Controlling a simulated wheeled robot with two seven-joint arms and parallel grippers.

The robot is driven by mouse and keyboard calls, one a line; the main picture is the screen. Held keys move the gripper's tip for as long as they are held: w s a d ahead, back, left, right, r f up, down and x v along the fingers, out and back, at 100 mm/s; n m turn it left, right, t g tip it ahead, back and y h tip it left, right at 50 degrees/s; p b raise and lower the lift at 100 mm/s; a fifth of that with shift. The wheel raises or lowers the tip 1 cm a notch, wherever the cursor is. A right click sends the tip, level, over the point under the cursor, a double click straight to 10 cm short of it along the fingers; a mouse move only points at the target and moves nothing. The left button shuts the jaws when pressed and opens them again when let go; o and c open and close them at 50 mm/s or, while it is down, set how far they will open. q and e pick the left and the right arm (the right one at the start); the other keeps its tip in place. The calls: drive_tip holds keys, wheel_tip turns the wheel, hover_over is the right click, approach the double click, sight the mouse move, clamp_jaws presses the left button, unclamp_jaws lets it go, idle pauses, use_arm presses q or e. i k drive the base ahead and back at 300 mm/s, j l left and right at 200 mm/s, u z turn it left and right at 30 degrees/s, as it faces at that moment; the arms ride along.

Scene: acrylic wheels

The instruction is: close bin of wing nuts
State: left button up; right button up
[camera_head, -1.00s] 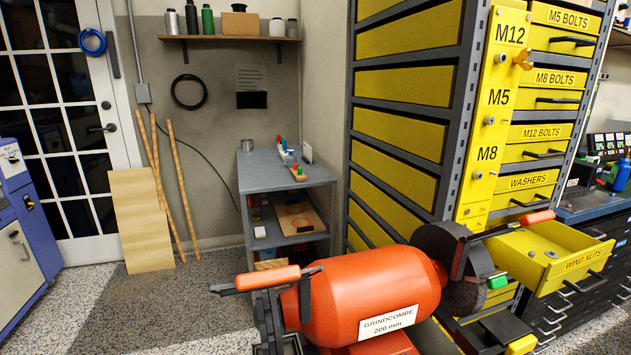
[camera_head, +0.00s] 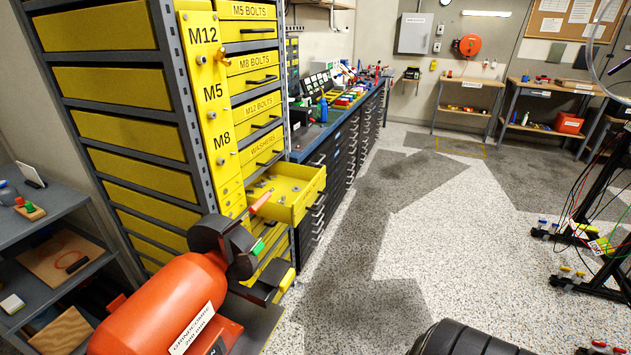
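The yellow wing-nut bin (camera_head: 288,194) stands pulled out of the tall yellow drawer cabinet (camera_head: 135,125). It is open at the top, and several small metal pieces lie inside. Its front points to the right, out over the floor, and its label cannot be read from this angle. The drawer labelled WASHERS (camera_head: 262,152) above it is shut, as are the bolt drawers higher up. Neither of my grippers shows in the head view.
An orange bench grinder (camera_head: 155,310) stands in front of the cabinet, its dark wheel end close to the bin. A grey shelf unit (camera_head: 60,205) is at the left. A long dark workbench (camera_head: 335,150) runs behind the bin. Speckled floor (camera_head: 400,240) to the right is largely clear.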

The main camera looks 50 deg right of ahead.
sight(302, 184)
drive_tip(key=z, duration=1.45)
